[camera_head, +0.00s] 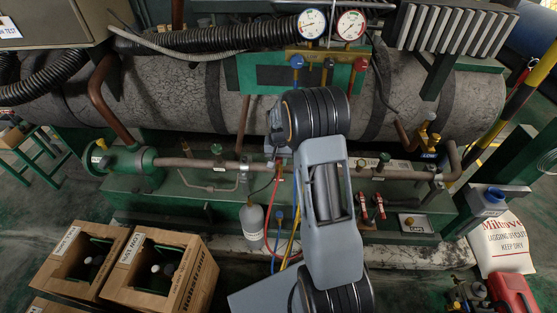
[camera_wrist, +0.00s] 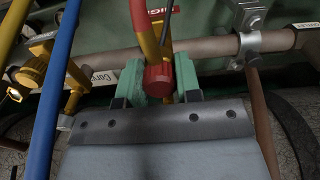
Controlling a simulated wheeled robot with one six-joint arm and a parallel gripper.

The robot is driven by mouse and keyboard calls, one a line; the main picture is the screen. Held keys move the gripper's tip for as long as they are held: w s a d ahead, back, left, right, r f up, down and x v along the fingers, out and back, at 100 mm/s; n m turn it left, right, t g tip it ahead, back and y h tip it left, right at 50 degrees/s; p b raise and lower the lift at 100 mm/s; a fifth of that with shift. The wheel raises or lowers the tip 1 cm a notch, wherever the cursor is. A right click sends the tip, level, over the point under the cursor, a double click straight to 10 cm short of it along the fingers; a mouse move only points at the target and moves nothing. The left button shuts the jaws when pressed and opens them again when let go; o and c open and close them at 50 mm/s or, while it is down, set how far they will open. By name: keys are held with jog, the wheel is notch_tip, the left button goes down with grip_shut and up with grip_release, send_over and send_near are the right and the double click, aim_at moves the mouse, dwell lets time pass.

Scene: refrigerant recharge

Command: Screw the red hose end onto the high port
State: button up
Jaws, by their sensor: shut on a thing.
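The red hose end (camera_wrist: 158,80), a ribbed red collar, sits between the green fingers of my gripper (camera_wrist: 160,72) in the wrist view. My gripper is shut on it. A red hose (camera_wrist: 142,30) and brass-coloured parts lie just above and behind the collar. A red label (camera_wrist: 162,8), partly cut off and reading "HIG", is at the top edge on the green panel. The high port itself is not clearly seen, and I cannot tell whether the collar touches it.
A blue hose (camera_wrist: 53,95) and a yellow hose (camera_wrist: 10,30) run along the left of the wrist view. A copper pipe (camera_wrist: 210,50) crosses behind. The gauge manifold (camera_head: 322,56) is above my arm. Open cardboard boxes (camera_head: 160,295) stand at the lower left.

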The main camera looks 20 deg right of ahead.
jog(key=shift+f+b, duration=0.55)
jog(key=shift+f, duration=0.4)
dwell(0.4)
jog(key=shift+m, duration=1.8)
jog(key=m, duration=0.3)
jog(key=shift+p, duration=0.4)
jog(key=shift+m, duration=0.3)
jog(key=shift+f+m, duration=0.1)
jog(key=shift+m, duration=1.7)
